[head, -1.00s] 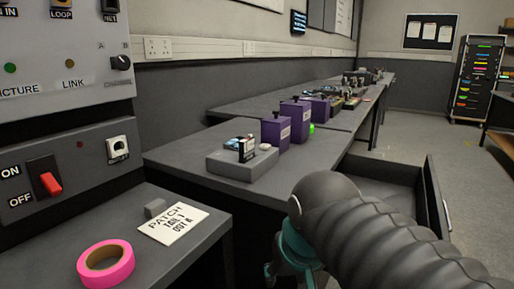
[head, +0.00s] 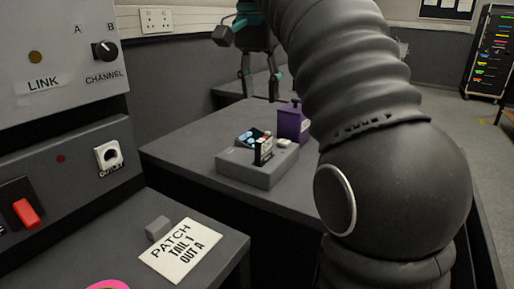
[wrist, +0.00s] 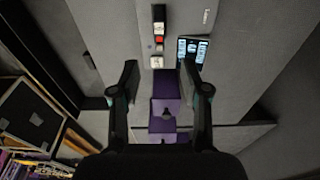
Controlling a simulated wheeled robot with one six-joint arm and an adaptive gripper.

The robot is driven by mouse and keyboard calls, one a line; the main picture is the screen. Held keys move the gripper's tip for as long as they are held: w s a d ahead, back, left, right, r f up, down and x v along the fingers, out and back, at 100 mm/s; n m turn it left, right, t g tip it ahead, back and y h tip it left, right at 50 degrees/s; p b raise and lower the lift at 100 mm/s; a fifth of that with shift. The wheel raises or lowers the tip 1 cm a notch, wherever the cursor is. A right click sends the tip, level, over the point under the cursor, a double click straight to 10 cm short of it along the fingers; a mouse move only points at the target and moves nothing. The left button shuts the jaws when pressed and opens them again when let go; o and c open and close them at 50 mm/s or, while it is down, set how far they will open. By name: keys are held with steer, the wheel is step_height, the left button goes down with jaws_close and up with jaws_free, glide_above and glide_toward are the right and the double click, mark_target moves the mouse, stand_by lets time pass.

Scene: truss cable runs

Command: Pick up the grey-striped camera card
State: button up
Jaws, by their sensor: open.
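A dark card with a pale label (head: 263,150) stands upright on a grey block (head: 256,173) on the bench. Just behind it lies a small dark case (head: 246,138) with light-blue and white card-like pieces; the case also shows in the wrist view (wrist: 193,48). I cannot make out grey stripes on any card. My gripper (head: 260,86) hangs above the bench, fingers down, higher than the block and apart from it. In the wrist view my gripper (wrist: 160,70) is open and empty, its fingers spread either side of a purple box.
A purple box (head: 292,123) stands right behind the block; two purple boxes line up in the wrist view. A white control (head: 285,142) sits near the card. A patch note (head: 180,250) lies on the near bench. My arm hides the bench's right side.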

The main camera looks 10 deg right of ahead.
mark_target(264, 137)
steer(key=f+b, duration=0.1)
steer(key=f, duration=0.3)
steer(key=w+d+f, duration=0.1)
steer(key=f, duration=0.4)
steer(key=f+b, duration=0.1)
steer(key=f, duration=0.3)
steer(key=shift+w+d+f+b, duration=0.15)
steer(key=shift+d+f+b, duration=0.1)
steer(key=shift+b, duration=0.1)
jaws_close()
